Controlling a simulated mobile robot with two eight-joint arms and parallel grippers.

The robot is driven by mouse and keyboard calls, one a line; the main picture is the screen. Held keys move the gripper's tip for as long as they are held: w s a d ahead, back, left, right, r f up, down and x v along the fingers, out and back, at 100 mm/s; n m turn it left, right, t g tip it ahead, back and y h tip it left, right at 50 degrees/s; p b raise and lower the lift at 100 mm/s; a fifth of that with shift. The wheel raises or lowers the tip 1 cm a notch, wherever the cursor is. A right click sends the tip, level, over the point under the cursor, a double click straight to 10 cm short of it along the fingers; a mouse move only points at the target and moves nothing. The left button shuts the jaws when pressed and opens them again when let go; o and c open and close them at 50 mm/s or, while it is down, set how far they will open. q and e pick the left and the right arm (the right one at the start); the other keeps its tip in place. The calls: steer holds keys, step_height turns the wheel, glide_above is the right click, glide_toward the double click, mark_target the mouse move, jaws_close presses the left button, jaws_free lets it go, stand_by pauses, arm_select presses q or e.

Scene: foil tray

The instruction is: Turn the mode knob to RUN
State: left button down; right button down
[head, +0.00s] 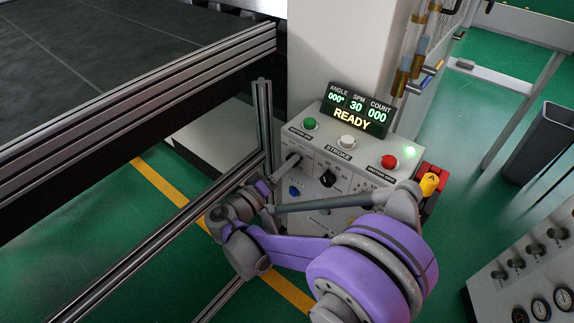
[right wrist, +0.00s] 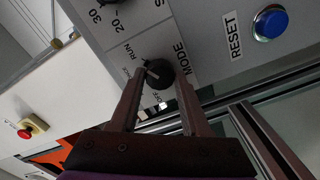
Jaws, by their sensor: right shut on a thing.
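The mode knob (right wrist: 161,73) is a black round knob beside the printed word MODE in the right wrist view. RUN and OFF labels are near it. A light mark shows at the knob's left edge; I cannot tell exactly which label it points to. My right gripper (right wrist: 158,84) is shut on the knob, one finger on each side. My left gripper is not in view.
The blue RESET button (right wrist: 270,24) is close to the knob. Another black knob (head: 327,178), a green button (head: 310,124), a white button (head: 346,141) and a red button (head: 389,161) share the panel. The display (head: 356,109) reads READY. A metal frame post (head: 264,125) stands close left.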

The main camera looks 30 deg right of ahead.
steer(key=shift+c, duration=1.8)
jaws_free()
steer(key=v, duration=1.1)
steer(key=shift+d, duration=0.1)
